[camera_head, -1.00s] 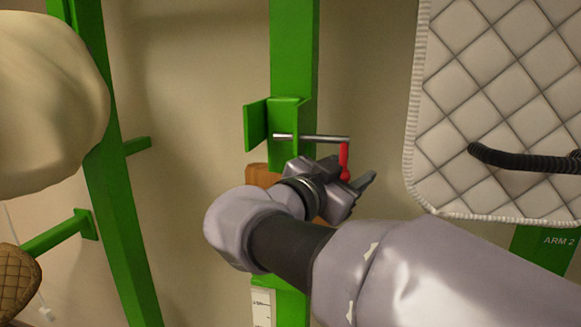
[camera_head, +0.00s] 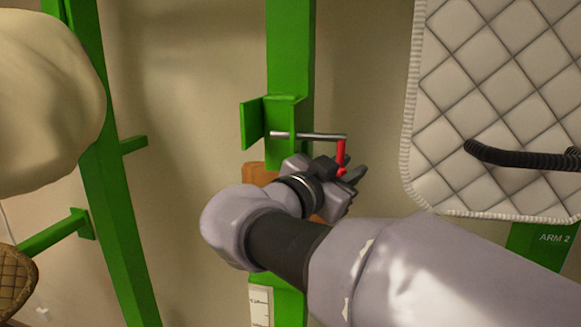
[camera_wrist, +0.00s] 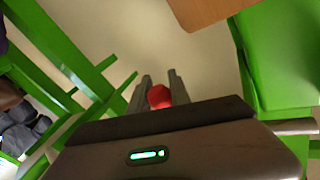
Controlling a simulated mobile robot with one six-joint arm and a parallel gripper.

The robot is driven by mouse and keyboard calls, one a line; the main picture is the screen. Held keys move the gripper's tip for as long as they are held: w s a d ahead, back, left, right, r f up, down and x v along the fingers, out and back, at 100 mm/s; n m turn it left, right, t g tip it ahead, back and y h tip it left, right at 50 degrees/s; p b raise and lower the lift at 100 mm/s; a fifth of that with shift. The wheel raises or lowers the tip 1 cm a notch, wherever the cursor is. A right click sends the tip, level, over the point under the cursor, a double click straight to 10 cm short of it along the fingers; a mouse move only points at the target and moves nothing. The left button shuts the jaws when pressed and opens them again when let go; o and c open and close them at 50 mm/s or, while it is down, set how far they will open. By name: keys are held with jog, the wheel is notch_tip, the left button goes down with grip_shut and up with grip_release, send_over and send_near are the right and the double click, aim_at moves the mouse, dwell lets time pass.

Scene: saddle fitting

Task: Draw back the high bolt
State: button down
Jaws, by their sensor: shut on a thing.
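The high bolt (camera_head: 310,135) is a thin grey rod lying level through a green bracket (camera_head: 286,125) on the green post. Its red handle (camera_head: 341,155) hangs down from the rod's right end. My gripper (camera_head: 346,172) is at the lower end of the handle and is shut on it. In the wrist view the handle's red end (camera_wrist: 160,96) sits between the two fingers of my gripper (camera_wrist: 159,90). My wrist hides part of the post below the bracket.
A white quilted pad (camera_head: 500,110) with a black bar (camera_head: 520,157) stands close to the right. A brown wooden block (camera_head: 258,174) is on the post behind my wrist. Another green post (camera_head: 100,150) and a cream padded shape (camera_head: 45,100) are at the left.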

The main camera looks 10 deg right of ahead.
dwell(0.8)
jog(key=d+b, duration=0.1)
jog(key=s+d+b, duration=0.1)
jog(key=d+b, duration=0.2)
jog(key=b, duration=0.1)
jog(key=shift+s+d, duration=0.25)
jog(key=c, duration=1.2)
grip_release()
jog(key=shift+s, duration=0.1)
jog(key=v, duration=1.7)
